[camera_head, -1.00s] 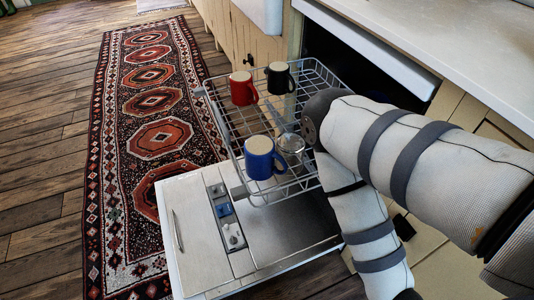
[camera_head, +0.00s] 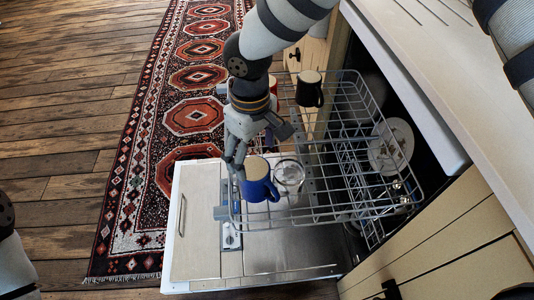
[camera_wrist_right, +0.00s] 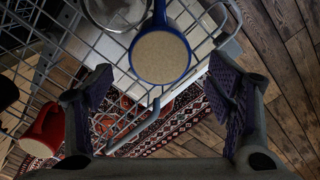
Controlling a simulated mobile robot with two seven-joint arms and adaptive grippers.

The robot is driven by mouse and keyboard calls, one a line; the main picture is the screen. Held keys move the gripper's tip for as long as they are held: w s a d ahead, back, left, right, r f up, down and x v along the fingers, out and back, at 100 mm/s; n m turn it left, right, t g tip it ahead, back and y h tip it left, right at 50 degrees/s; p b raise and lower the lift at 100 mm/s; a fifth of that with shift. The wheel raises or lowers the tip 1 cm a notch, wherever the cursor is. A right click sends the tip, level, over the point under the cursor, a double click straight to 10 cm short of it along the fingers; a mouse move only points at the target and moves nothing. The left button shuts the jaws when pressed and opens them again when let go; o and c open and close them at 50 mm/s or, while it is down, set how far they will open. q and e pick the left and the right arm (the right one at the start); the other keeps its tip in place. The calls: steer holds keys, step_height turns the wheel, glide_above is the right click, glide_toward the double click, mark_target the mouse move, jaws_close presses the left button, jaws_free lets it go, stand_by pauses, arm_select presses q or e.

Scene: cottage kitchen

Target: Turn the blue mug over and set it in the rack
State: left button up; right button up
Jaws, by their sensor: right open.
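The blue mug (camera_head: 256,190) stands in the front left corner of the wire rack (camera_head: 350,207). A flat tan speckled disc faces up, which looks like its base, so the mug appears upside down. In the right wrist view the mug (camera_wrist_right: 160,56) lies ahead of the jaws, with its handle pointing away at the top. My right gripper (camera_head: 238,160) is open and close beside the mug at its far left side; the fingers partly overlap it in the head view. In the wrist view the gripper (camera_wrist_right: 162,95) has nothing between its pads. My left gripper is out of view.
A clear glass (camera_head: 290,177) stands right beside the blue mug. A black mug (camera_head: 309,92) and a mostly hidden red mug (camera_head: 273,84) are farther back in the rack. The open dishwasher door (camera_head: 197,238) lies below. A plate (camera_head: 391,146) and counter (camera_head: 420,60) are to the right.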

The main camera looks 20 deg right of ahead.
mark_target(257, 183)
steer(key=shift+w, duration=0.15)
steer(key=f, duration=0.4)
steer(key=f+b, duration=0.1)
steer(key=f, duration=0.6)
steer(key=shift+s+f, duration=0.3)
steer(key=shift+f, duration=0.05)
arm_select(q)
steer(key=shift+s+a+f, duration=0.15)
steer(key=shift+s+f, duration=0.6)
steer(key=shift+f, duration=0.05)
arm_select(e)
steer(key=shift+c, duration=0.6)
steer(key=c, duration=1.2)
steer(key=shift+o, duration=0.2)
steer(key=shift+r, duration=0.2)
